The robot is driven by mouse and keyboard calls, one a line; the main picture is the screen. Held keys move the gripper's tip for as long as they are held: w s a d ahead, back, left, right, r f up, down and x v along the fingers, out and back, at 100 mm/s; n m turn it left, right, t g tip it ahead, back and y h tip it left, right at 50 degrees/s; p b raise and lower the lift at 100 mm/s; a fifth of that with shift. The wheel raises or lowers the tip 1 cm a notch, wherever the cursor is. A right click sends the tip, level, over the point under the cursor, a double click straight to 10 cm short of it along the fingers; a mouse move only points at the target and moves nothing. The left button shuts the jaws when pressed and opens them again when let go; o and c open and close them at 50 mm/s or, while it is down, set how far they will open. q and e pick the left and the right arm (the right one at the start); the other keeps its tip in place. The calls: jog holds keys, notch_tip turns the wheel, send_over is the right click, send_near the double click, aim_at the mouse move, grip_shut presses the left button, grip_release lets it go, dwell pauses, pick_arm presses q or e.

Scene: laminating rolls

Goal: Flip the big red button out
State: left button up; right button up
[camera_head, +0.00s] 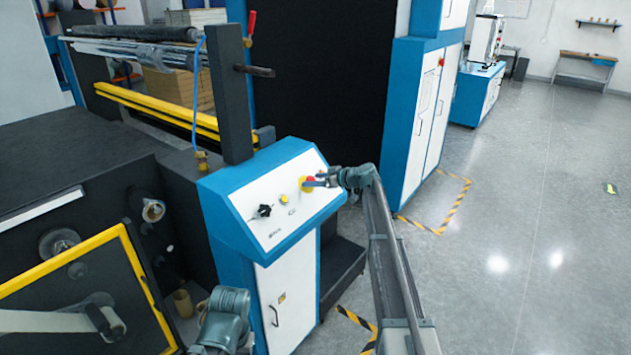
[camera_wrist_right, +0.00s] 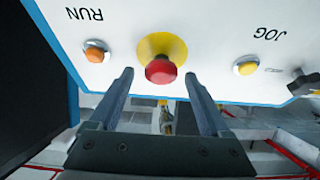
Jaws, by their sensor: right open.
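The big red button (camera_wrist_right: 161,71) sits on a round yellow base (camera_wrist_right: 170,45) on the white control panel. In the head view the red button (camera_head: 308,181) is at the panel's right side, partly hidden by my right gripper (camera_head: 319,180). In the right wrist view my right gripper (camera_wrist_right: 158,74) is open, with one finger on each side of the button and its tips about level with the red cap. Gaps show between both fingers and the cap; whether the cap lies fully between them in depth I cannot tell. My left gripper's fingers are not visible.
The blue and white control panel (camera_head: 270,228) carries a black knob (camera_head: 264,211) and a yellow button (camera_head: 284,199). The wrist view shows an orange button (camera_wrist_right: 96,52) by "RUN" and a yellow one (camera_wrist_right: 246,66) by "JOG". Open grey floor (camera_head: 520,240) lies to the right.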

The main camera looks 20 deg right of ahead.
jog(key=p+v, duration=0.5)
jog(key=v, duration=0.8)
jog(key=shift+s+d+r, duration=0.2)
jog(key=shift+s+r, duration=0.05)
jog(key=s+a+f+g+h+b, duration=0.1)
jog(key=s+a+f+g+b, duration=0.3)
jog(key=s+a+f, duration=0.75)
jog(key=s+a+f+g+h+b, duration=0.1)
jog(key=s+a+f+g+b, duration=0.45)
jog(key=a, duration=0.85)
jog(key=s+a+f+m+g+h+b, duration=0.1)
jog(key=s+f+h, duration=0.3)
jog(key=s, duration=0.9)
jog(key=s+a+f+m+h+b, duration=0.2)
jog(key=s+f, duration=0.4)
jog(key=s, duration=0.7)
jog(key=shift+m+g+h+b, duration=0.4)
jog(key=shift+h+b, duration=0.15)
jog(key=shift+h, duration=0.35)
